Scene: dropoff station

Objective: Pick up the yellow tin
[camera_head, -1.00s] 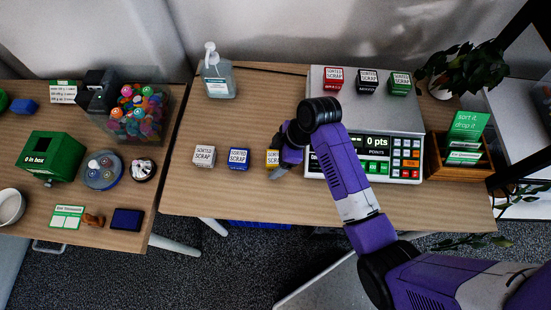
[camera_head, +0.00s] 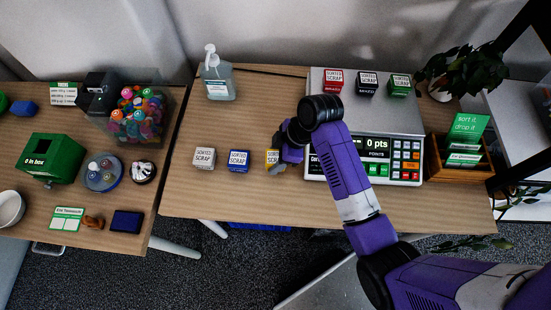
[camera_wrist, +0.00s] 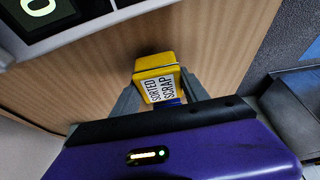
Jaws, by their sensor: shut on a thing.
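The yellow tin (camera_wrist: 155,66) has a white label reading "SORTED SCRAP". In the wrist view it sits between the two fingers of my gripper (camera_wrist: 160,95), which is shut on it. In the head view the tin (camera_head: 271,158) is at the front of the table, left of the scale, partly hidden by my gripper (camera_head: 278,168). It appears at table height; I cannot tell whether it touches the tabletop.
A blue tin (camera_head: 238,161) and a white tin (camera_head: 204,158) stand in a row to the left. The scale (camera_head: 338,78) carries red, black and green tins. A sanitizer bottle (camera_head: 217,82) stands behind. The table (camera_head: 200,195) is clear in front.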

